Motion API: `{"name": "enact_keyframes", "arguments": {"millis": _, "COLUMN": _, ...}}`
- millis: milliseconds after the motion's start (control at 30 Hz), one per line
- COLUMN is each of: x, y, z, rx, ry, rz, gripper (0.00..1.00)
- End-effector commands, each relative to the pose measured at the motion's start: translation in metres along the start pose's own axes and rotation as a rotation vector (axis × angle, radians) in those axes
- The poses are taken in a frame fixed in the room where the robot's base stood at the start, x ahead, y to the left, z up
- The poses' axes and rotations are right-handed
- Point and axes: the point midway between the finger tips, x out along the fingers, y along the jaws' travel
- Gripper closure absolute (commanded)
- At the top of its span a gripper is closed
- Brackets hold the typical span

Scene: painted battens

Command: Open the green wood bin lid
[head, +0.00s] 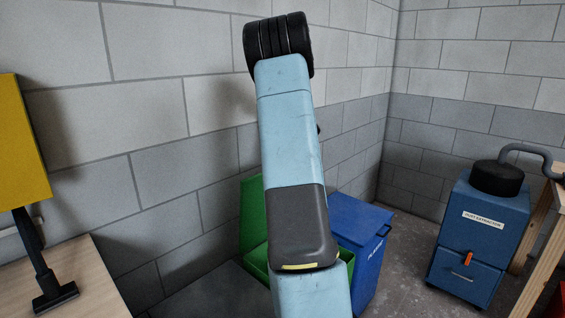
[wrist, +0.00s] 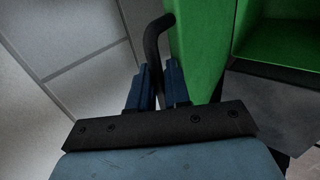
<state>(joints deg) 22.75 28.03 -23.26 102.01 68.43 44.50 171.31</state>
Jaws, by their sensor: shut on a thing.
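The green wood bin (head: 257,262) stands on the floor by the wall, largely hidden behind my arm in the head view. Its green lid (head: 252,212) stands raised, steeply upright at the wall side. In the wrist view the green lid (wrist: 197,45) is close by, with the green inside of the bin (wrist: 283,35) at the upper right. A bent black handle (wrist: 153,40) runs from the lid down between my fingers. My gripper (wrist: 158,82) is shut on this handle. In the head view my gripper is hidden behind my arm.
A blue bin (head: 357,235) with a closed lid stands right beside the green one. A blue dust extractor (head: 481,240) with a grey hose stands farther right. A wooden bench (head: 85,285) and a yellow panel (head: 20,145) are at left. Floor is clear between blue bin and extractor.

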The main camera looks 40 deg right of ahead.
Motion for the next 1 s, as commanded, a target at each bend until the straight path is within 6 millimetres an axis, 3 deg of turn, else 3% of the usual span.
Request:
{"name": "enact_keyframes", "arguments": {"millis": 533, "x": 0.0066, "y": -0.0003, "z": -0.0030, "rx": 0.002, "ry": 0.008, "rz": -0.018, "gripper": 1.00}}
{"name": "enact_keyframes", "arguments": {"millis": 567, "x": 0.0066, "y": -0.0003, "z": -0.0031, "rx": 0.002, "ry": 0.008, "rz": -0.018, "gripper": 0.82}}
{"name": "enact_keyframes", "arguments": {"millis": 700, "x": 0.0069, "y": -0.0004, "z": -0.0035, "rx": 0.002, "ry": 0.009, "rz": -0.018, "gripper": 0.69}}
{"name": "enact_keyframes", "arguments": {"millis": 1000, "x": 0.0068, "y": -0.0006, "z": -0.0042, "rx": 0.001, "ry": 0.010, "rz": -0.019, "gripper": 0.66}}
